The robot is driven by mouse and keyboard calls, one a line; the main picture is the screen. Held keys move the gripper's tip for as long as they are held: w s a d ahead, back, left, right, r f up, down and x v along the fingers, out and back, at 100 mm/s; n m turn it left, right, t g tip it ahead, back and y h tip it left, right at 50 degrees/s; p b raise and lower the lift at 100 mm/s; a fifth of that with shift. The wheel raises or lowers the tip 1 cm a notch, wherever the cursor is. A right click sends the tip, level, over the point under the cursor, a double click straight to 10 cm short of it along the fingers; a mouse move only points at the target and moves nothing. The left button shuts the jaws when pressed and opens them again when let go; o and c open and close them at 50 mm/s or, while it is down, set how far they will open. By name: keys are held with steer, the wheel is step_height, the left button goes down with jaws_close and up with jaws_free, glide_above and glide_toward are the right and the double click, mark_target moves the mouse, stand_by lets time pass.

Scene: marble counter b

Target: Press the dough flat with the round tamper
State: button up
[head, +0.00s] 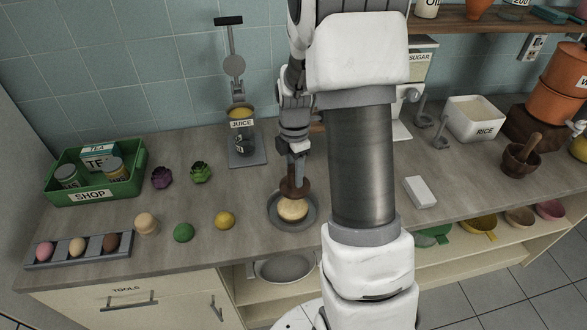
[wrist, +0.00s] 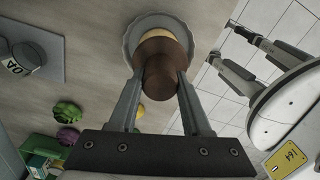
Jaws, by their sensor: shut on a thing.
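The dough (head: 292,209) is a pale tan round lump in a grey round dish (head: 272,217) on the counter. My gripper (head: 296,167) is shut on the brown round tamper (head: 295,188), which is upright over the dough. In the wrist view the tamper (wrist: 160,75) sits between the two fingers, and a thin edge of the dough (wrist: 155,34) shows past it inside the dish (wrist: 131,40). The tamper's base overlaps the far part of the dough in the head view; I cannot tell whether it touches.
A yellow ball (head: 225,220), a green ball (head: 183,232) and a wooden piece (head: 146,224) stand left of the dish. A juice stand (head: 247,150) is behind. A white block (head: 420,192) lies to the right. A green shop crate (head: 95,190) is at the far left.

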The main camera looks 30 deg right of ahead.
mark_target(292, 188)
steer(key=shift+w+a, duration=0.1)
steer(key=shift+a, duration=0.2)
steer(key=shift+f, duration=0.15)
steer(key=shift+f+b, duration=1.95)
steer(key=shift+f, duration=1)
steer(key=shift+f+b, duration=1.2)
steer(key=shift+b, duration=0.05)
stand_by(1.8)
stand_by(0.3)
steer(key=shift+r+p, duration=2.85)
steer(key=shift+r, duration=1.2)
